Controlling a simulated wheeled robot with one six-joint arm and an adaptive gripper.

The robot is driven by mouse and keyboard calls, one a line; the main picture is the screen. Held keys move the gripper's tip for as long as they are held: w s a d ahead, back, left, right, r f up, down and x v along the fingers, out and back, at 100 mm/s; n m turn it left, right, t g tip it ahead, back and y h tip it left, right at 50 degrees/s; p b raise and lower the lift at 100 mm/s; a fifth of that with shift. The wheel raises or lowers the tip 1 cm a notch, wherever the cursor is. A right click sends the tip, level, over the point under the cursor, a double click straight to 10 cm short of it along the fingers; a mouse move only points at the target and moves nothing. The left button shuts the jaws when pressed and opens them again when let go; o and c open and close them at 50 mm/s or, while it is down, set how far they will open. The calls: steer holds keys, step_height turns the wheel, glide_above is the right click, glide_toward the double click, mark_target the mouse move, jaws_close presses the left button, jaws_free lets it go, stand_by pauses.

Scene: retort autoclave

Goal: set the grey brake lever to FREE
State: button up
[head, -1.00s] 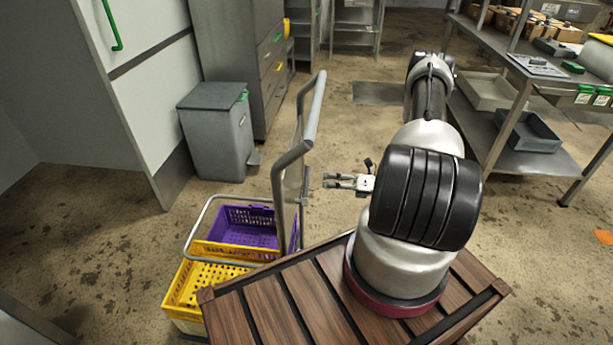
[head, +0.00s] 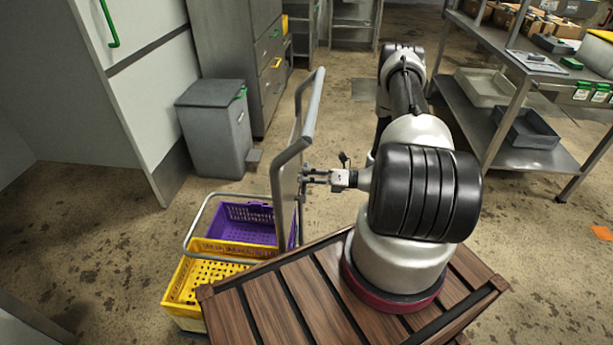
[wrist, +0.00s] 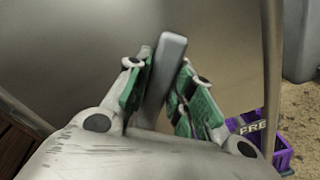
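The grey brake lever (wrist: 168,68) shows in the wrist view as a flat grey bar, tilted slightly to the right. It stands between the two green-padded fingers of my gripper (wrist: 165,95). The left pad is very near or touching the lever, and a narrow gap shows on the right side, so the fingers look open around it. In the head view my gripper (head: 304,180) reaches left to the upright panel of the trolley (head: 287,202), below its handle. The lever is too small to make out there.
White lettering, partly cut off, shows by the purple crate in the wrist view. A grey bin (head: 212,135) stands behind. A steel shelf table (head: 540,160) is at the right.

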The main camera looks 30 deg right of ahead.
mark_target(296, 177)
jaws_close()
steer(key=f+m, duration=0.1)
steer(key=w+m, duration=0.1)
steer(key=m, duration=0.1)
steer(key=d+f+m, duration=0.1)
steer(key=shift+w+f+m, duration=0.25)
steer(key=shift+f+m, duration=0.1)
steer(key=shift+m, duration=0.05)
step_height(296, 177, down, 8)
steer(key=m, duration=1.1)
steer(key=shift+s+a+r+m, duration=0.2)
steer(key=shift+s+m, duration=0.15)
steer(key=shift+m, duration=0.05)
steer(key=o, duration=0.6)
jaws_free()
